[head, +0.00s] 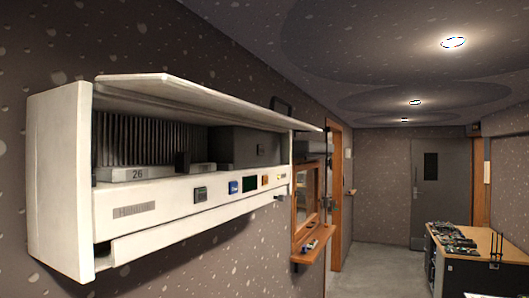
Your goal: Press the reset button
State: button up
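A long white wall-mounted unit (60,180) with a raised lid hangs on the left wall. The labels are too small to read, so I cannot tell which is the reset button. My gripper does not show in the head view.
A wooden-framed window with a small shelf (314,243) is just beyond the unit. A wood-topped desk (482,240) with dark equipment stands at the right. A grey door (425,205) closes the far end. Grey floor (380,272) lies open between wall and desk.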

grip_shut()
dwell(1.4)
